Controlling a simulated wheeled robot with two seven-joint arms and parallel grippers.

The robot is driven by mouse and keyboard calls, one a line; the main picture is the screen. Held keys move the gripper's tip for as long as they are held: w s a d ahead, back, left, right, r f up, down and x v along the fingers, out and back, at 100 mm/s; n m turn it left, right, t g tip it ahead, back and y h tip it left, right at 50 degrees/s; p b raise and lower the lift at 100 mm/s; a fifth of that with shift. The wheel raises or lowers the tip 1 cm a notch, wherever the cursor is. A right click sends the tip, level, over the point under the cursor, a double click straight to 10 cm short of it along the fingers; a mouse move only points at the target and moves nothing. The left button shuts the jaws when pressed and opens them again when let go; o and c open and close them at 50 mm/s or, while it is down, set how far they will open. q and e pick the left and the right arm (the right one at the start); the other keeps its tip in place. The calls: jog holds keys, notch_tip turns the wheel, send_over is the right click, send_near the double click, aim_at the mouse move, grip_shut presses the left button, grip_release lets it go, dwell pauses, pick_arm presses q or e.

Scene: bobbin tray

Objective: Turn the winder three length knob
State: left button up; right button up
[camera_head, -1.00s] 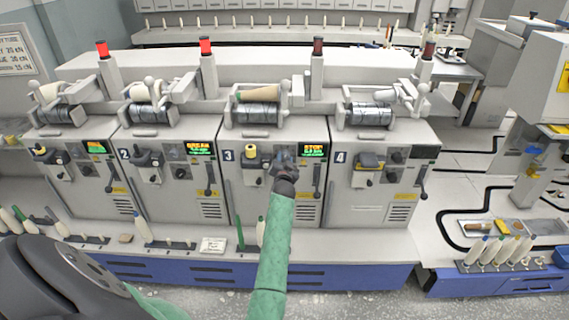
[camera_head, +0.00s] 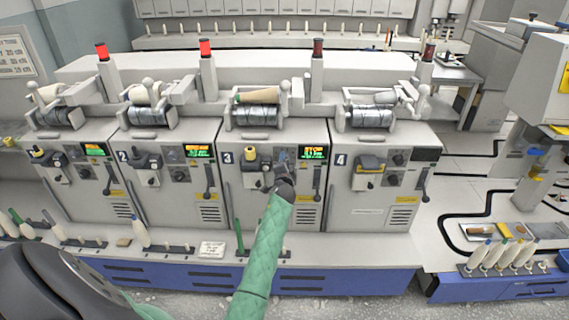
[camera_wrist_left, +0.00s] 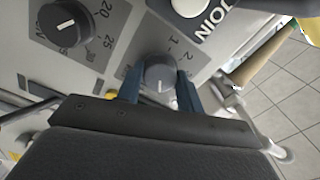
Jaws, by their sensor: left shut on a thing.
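Winder three (camera_head: 250,205) is the pale machine marked 3, third from the left. My left gripper (camera_head: 282,163) is at its front panel, below and left of the lit display (camera_head: 314,152), and hides the knob there in the head view. In the left wrist view, the blue fingers of my left gripper (camera_wrist_left: 161,88) are shut on a grey round knob (camera_wrist_left: 159,74), one on each side. Its white pointer line shows, and the scale beside it reads 1 and 2. A second dark knob (camera_wrist_left: 65,22), marked 20, 25 and 30, sits apart to the left. My right gripper is not in view.
A yellow-topped part (camera_head: 250,153) sits left of my gripper on winder three, and a dark lever (camera_head: 317,180) hangs to its right. A white JOIN button (camera_wrist_left: 188,5) is close above the held knob. Spools (camera_head: 142,232) stand along the front ledge.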

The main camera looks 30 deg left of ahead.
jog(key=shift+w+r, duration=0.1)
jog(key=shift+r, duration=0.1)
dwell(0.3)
pick_arm(q)
jog(key=o, duration=1)
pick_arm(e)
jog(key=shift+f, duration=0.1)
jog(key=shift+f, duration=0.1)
pick_arm(q)
jog(key=b+v, duration=0.2)
jog(key=v, duration=0.5)
jog(key=shift+s+d, duration=0.2)
jog(key=shift+s, duration=0.15)
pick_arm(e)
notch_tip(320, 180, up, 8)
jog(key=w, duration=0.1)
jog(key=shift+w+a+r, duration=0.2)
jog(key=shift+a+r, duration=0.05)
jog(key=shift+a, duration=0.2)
